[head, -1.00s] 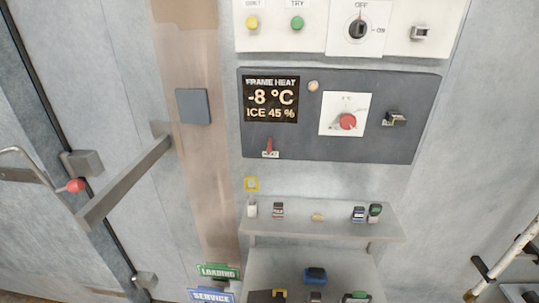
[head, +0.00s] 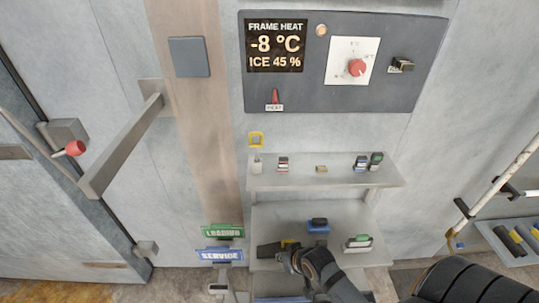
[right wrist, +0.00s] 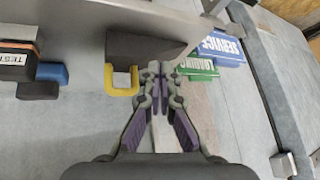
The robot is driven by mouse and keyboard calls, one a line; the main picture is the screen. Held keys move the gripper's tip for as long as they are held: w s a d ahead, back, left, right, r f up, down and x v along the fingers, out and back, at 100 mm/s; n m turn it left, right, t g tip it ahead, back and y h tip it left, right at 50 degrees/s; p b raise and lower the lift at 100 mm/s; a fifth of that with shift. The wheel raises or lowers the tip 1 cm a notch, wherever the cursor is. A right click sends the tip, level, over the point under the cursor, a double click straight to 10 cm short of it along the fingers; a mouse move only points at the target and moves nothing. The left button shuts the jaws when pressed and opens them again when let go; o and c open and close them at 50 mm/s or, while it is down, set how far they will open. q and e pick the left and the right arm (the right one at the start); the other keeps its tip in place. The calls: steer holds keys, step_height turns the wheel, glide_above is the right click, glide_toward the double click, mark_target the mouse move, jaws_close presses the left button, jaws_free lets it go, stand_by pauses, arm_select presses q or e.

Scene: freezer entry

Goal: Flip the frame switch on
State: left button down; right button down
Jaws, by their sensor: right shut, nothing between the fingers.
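The dark frame heat panel (head: 340,95) is on the wall at the top of the head view. Its display reads "FRAME HEAT -8 °C ICE 45 %". A small red lever (head: 275,96) labelled "HEAT" points up below the display. A red knob (head: 357,67) on a white plate and a dark-handled switch (head: 402,64) are to its right. My right gripper (head: 290,256) is low in the head view, well below the panel, at the lower shelf. Its fingers are shut and empty in the right wrist view (right wrist: 160,70). My left gripper is out of view.
A shelf (head: 320,180) with small items lies between my right gripper and the panel. A dark block with a yellow loop (right wrist: 122,82) is close beside the fingertips. Green "LOADING" (head: 224,231) and blue "SERVICE" (head: 219,255) signs are left. A door bar (head: 120,150) sticks out further left.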

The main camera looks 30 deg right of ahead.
mark_target(275, 97)
steer(key=w+a+r+m+t+y, duration=0.15)
steer(key=w+r+m+t, duration=0.3)
steer(key=r, duration=0.45)
steer(key=w+r+m+t+y, duration=0.25)
steer(key=w+r+t, duration=0.25)
steer(key=r, duration=0.4)
arm_select(q)
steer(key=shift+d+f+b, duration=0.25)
steer(key=shift+b, duration=0.05)
arm_select(e)
steer(key=d+r+m+t+h, duration=0.3)
steer(key=d+r+m+h, duration=0.2)
steer(key=r+m, duration=0.3)
steer(key=s+d+r+m+t+h, duration=0.1)
steer(key=d+r+m+t+h, duration=0.2)
steer(key=d+r+m+h, duration=0.2)
step_height(275, 97, up, 3)
steer(key=d+m, duration=0.1)
steer(key=m, duration=0.4)
steer(key=shift+s+d+r+t+h, duration=0.15)
steer(key=shift+d+t+h, duration=0.1)
steer(key=shift+t+h, duration=0.1)
